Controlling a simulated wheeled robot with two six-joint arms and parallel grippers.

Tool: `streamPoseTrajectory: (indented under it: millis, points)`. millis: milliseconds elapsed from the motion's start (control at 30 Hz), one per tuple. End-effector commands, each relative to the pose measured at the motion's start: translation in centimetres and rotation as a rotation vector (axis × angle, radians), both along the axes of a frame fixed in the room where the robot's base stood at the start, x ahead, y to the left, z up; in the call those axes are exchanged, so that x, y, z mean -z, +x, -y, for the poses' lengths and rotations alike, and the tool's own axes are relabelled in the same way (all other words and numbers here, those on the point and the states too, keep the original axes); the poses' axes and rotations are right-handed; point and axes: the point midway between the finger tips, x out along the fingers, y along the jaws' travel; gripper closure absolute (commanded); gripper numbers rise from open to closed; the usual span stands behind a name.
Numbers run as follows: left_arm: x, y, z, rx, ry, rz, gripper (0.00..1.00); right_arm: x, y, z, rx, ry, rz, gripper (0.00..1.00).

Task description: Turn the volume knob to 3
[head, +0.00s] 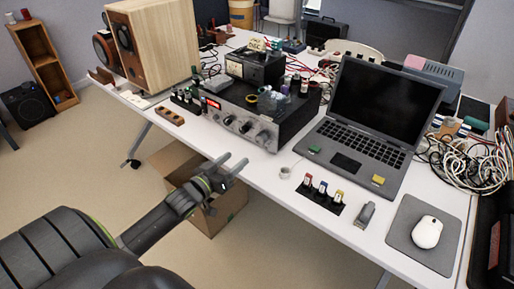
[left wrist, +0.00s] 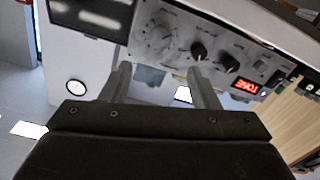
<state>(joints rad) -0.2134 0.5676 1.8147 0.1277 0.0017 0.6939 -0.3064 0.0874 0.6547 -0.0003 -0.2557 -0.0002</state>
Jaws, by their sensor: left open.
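The amplifier (head: 290,113) stands on the white table, with a row of knobs on its grey front panel. The largest, silver knob (head: 262,137), with a ring of markings, appears to be the volume knob; it also shows in the left wrist view (left wrist: 157,39). Its pointer setting is too small to read. Smaller dark knobs (left wrist: 198,50) sit beside it. A red lit display (left wrist: 245,87) is at the panel's far end. My left gripper (head: 235,163) is open and empty in front of the panel, apart from the knob. My right gripper is not in view.
An open laptop (head: 370,120) stands right of the amplifier. A wooden speaker (head: 155,45) is at the left. A cardboard box (head: 180,165) is below the table.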

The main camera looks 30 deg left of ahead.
Motion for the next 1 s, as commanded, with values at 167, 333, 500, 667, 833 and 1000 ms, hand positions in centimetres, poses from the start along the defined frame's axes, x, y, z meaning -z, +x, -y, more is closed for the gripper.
streamPoseTrajectory:
  millis: [167, 333, 500, 667, 833, 1000]
  points:
    - [0.5, 2.2, 0.2, -0.001, 0.000, 0.004, 0.45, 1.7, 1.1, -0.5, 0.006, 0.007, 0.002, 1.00]
    - [0.4, 4.8, 0.4, -0.001, -0.001, 0.005, 0.45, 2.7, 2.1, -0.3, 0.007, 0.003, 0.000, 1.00]
    - [0.3, 7.8, 0.6, -0.002, -0.002, 0.003, 0.45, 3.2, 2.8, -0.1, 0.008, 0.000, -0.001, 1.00]
    - [0.1, 9.8, 0.7, -0.002, -0.001, 0.001, 0.45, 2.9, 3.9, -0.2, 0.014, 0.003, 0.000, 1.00]
    - [0.1, 11.0, 0.8, -0.002, -0.001, 0.000, 0.45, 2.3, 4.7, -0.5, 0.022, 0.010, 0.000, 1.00]
    - [0.0, 11.6, 0.9, -0.002, 0.000, 0.000, 0.45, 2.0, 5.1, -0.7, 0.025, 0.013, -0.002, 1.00]
